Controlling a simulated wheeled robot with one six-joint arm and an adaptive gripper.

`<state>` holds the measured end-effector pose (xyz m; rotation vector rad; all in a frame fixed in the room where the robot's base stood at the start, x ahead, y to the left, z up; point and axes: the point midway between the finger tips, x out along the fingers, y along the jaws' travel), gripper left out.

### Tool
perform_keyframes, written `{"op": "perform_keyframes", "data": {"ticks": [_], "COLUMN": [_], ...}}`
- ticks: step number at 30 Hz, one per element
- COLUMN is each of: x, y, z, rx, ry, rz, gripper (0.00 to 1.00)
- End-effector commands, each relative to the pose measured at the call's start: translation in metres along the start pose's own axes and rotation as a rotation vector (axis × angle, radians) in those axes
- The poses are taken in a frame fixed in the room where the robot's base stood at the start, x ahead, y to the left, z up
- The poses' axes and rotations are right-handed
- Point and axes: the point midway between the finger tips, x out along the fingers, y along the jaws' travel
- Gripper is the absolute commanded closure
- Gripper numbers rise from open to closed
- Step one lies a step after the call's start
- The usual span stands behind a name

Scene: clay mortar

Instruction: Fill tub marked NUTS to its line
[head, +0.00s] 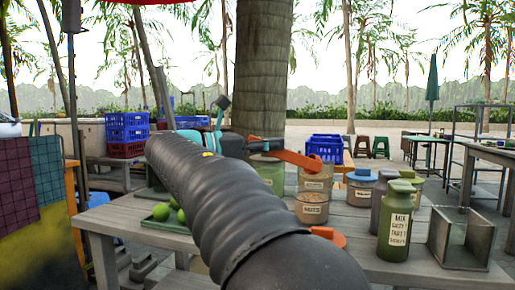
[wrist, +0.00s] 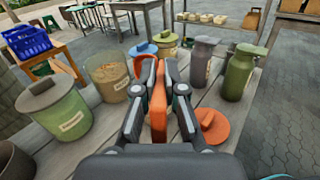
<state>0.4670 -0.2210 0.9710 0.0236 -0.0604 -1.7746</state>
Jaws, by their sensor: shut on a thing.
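An open clear tub (head: 312,207) with pale brown contents stands on the table in the head view; its small label appears to read NUTS. I cannot make out a fill line. Another clear tub (head: 318,178) stands just behind it, its label too small to read. The wrist view shows one open tub (wrist: 106,80) left of the fingers; which of the two it is, I cannot tell. My gripper (wrist: 158,68) is shut on an orange scoop (wrist: 158,102), held above the table. In the head view the scoop (head: 292,158) reaches right, towards the rear tub. The gripper hides whatever lies beneath it.
A lidded green tub (wrist: 58,110) stands at left. A blue-lidded jar (head: 360,188), a grey bottle (wrist: 202,62) and a green bottle (head: 397,222) stand at right. An orange lid (wrist: 212,128) lies on the table.

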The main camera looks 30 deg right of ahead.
Motion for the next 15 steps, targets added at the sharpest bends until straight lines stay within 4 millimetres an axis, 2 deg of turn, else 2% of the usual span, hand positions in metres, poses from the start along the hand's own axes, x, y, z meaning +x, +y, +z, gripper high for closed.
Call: {"op": "perform_keyframes", "data": {"ticks": [5,15], "x": [0.012,0.045], "y": [-0.001,-0.004], "z": [0.018,0.052], "rx": [0.021,0.067], "ry": [0.11,0.437], "rz": [-0.007,-0.029], "gripper": [1.0,1.0]}}
